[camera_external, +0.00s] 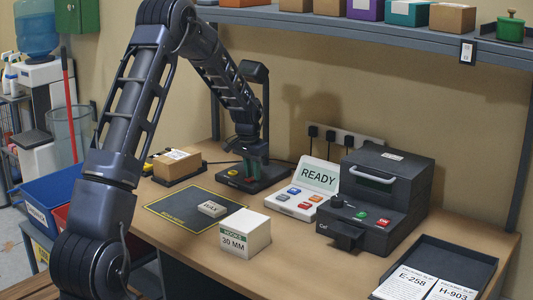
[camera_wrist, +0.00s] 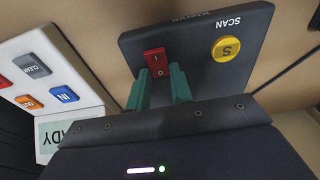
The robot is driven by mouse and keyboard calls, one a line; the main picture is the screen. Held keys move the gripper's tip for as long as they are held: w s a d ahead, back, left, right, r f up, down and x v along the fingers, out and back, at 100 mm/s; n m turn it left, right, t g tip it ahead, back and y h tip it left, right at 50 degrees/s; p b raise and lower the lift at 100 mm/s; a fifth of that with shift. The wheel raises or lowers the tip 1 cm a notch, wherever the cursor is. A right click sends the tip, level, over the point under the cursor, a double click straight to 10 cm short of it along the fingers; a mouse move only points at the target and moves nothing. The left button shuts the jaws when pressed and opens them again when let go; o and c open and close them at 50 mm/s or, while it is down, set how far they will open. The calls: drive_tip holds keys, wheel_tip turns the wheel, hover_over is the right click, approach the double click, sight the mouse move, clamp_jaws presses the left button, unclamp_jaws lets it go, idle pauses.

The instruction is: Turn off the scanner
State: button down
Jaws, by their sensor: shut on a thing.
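The scanner (camera_external: 276,177) is a dark stand with a flat base on the workbench, left of the READY display. In the wrist view its base plate (camera_wrist: 190,35) carries a red rocker switch (camera_wrist: 155,61) marked I and O, and a round yellow S button (camera_wrist: 226,48) by the word SCAN. My gripper (camera_external: 254,172) reaches down over the base. In the wrist view my gripper's green fingers (camera_wrist: 165,76) are closed at the red switch, one on each side of its lower part. Which side of the rocker is pressed in, I cannot tell.
A READY display with coloured buttons (camera_external: 302,201) and a dark machine (camera_external: 390,190) stand to the right. A cardboard box (camera_external: 177,162) is at the left. A dark mat (camera_external: 175,205), a HOOKS box (camera_external: 245,233) and a tray (camera_external: 470,262) are in front.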

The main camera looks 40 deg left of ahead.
sight(250, 179)
drive_tip(key=c, duration=1.2)
unclamp_jaws()
drive_tip(key=shift+c, duration=0.2)
drive_tip(key=shift+r, duration=0.15)
wheel_tip(250, 179, up, 10)
drive_tip(key=s, duration=0.1)
drive_tip(key=shift+s+r, duration=0.2)
drive_tip(key=shift+r, duration=0.05)
